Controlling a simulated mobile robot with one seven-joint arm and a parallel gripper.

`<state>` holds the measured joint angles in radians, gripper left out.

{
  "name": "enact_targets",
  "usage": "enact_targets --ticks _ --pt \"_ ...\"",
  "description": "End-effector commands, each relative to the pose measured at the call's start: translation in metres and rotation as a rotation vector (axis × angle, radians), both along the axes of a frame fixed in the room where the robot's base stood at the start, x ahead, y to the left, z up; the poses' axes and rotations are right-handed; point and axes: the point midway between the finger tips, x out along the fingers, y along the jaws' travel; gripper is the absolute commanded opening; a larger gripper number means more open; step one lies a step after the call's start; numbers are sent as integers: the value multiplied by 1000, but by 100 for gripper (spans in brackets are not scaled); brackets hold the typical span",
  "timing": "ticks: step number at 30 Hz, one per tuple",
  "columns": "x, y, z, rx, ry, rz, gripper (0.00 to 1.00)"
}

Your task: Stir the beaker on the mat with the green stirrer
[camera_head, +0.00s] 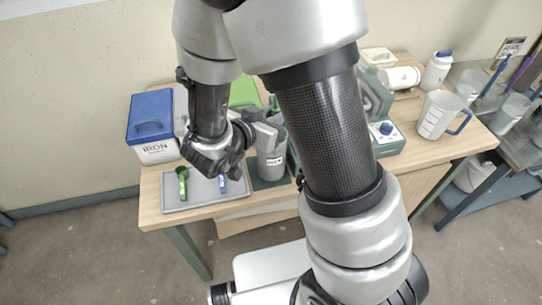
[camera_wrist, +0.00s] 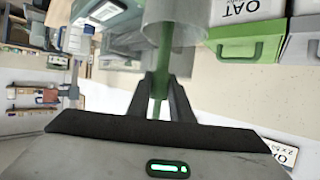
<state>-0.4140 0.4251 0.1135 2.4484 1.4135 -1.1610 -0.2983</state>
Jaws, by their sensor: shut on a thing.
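My gripper (camera_wrist: 160,85) is shut on the green stirrer (camera_wrist: 160,62), whose shaft stands between the fingertips. In the wrist view the shaft runs into a translucent grey beaker (camera_wrist: 188,18). In the head view my gripper (camera_head: 266,128) is just above the grey labelled beaker (camera_head: 270,163), which stands upright on a dark green mat (camera_head: 262,183). My arm partly hides the beaker and its mat. The stirrer's lower end is not clear, and I cannot tell whether it touches the beaker's bottom.
A grey tray (camera_head: 205,203) at the front left holds a green tool (camera_head: 183,182) and a blue one (camera_head: 222,184). A blue-lidded box (camera_head: 152,125) stands behind it. A white jug (camera_head: 438,114) and a device with a blue knob (camera_head: 386,129) stand to the right.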

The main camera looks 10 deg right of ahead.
Motion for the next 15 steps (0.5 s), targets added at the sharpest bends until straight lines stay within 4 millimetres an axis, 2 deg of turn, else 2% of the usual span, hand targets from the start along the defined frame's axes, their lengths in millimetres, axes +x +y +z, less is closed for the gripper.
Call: enact_targets --ticks 8,15 --pt "0 1 0 -1 -1 0 0" --pt "1 15 1 0 0 2 0"
